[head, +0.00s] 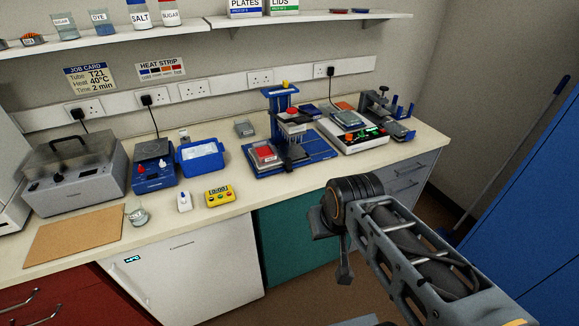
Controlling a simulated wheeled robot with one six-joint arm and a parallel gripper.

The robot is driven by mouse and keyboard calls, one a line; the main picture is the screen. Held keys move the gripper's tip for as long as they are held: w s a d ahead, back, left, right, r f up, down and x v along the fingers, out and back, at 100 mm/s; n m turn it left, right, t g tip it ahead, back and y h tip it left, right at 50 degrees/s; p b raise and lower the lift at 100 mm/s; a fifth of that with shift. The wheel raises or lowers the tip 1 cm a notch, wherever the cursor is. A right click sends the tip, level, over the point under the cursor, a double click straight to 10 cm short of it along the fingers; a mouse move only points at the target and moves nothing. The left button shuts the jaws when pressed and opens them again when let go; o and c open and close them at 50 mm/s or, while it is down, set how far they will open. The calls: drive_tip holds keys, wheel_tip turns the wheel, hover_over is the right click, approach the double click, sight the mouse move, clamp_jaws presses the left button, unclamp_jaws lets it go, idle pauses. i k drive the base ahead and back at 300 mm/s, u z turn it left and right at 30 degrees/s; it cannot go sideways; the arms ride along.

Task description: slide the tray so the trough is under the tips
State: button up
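A blue stand (283,103) rises at the back middle of the bench. Its pipette head (292,129) carries pale tips (289,140) pointing down. Below it a flat blue tray (322,152) lies on the bench. A small red-topped container (264,153), which looks like the trough, sits at the tray's left end, left of the tips rather than under them. What lies directly beneath the tips is too small to tell. My gripper (333,248) hangs in front of the bench at the lower right, apart from the tray. Its fingers are not clear.
Right of the stand are a white instrument (352,135) and a black-and-blue device (385,115). Left are a blue tub (201,157), a yellow timer (219,195), a white bottle (184,201) and a beaker (138,214). The bench front before the tray is clear.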

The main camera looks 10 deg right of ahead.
sight(291, 152)
drive_tip(key=u, duration=0.9)
drive_tip(key=i, duration=0.45)
drive_tip(key=z, duration=0.25)
